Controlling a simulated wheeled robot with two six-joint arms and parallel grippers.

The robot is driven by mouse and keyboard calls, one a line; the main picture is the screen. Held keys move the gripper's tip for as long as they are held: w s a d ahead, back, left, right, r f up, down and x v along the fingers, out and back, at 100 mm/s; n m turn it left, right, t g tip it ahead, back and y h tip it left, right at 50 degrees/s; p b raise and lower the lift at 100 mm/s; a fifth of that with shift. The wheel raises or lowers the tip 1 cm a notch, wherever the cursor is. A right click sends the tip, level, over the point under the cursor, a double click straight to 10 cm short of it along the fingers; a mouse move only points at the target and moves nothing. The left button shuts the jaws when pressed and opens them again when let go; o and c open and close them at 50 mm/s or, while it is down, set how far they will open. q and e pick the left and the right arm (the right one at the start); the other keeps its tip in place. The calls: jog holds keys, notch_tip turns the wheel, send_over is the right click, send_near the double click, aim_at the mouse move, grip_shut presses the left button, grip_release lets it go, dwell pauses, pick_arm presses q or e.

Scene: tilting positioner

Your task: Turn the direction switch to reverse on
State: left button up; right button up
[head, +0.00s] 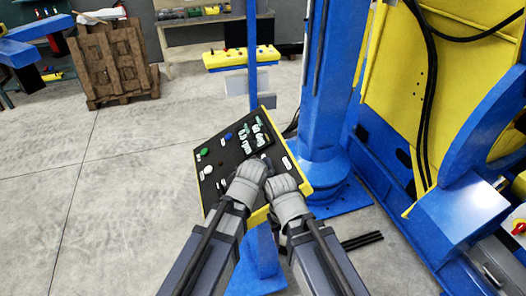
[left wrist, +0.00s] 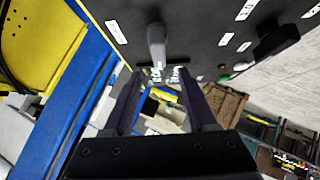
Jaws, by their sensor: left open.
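The control panel (head: 215,165) has a black face, yellow edges, white labels, a green button and a blue button. My left gripper (head: 265,160) is over the panel's right half, its fingers mostly hidden by its wrist. In the left wrist view the panel face (left wrist: 200,22) fills the top. A grey lever-like switch (left wrist: 156,45) stands out from it, just beyond the open, empty left fingers (left wrist: 160,85) and roughly in line with their gap. I cannot read its label or setting. My right gripper (head: 270,180) is beside the left one; its fingers are hidden.
In the left wrist view a black knob (left wrist: 276,42) stands on the panel to the right of the grey switch. A blue column (head: 325,80) and the yellow-and-blue positioner (head: 455,70) stand right of the panel. Wooden pallets (head: 112,62) are behind. The floor at left is clear.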

pick_arm(q)
jog(key=b+x, duration=0.5)
jog(key=x, duration=0.2)
jog(key=shift+w+d+f, duration=0.15)
jog(key=shift+w+f, duration=0.05)
jog(key=shift+w, duration=0.1)
jog(key=shift+s+r, duration=0.1)
jog(key=shift+c, duration=0.4)
grip_shut()
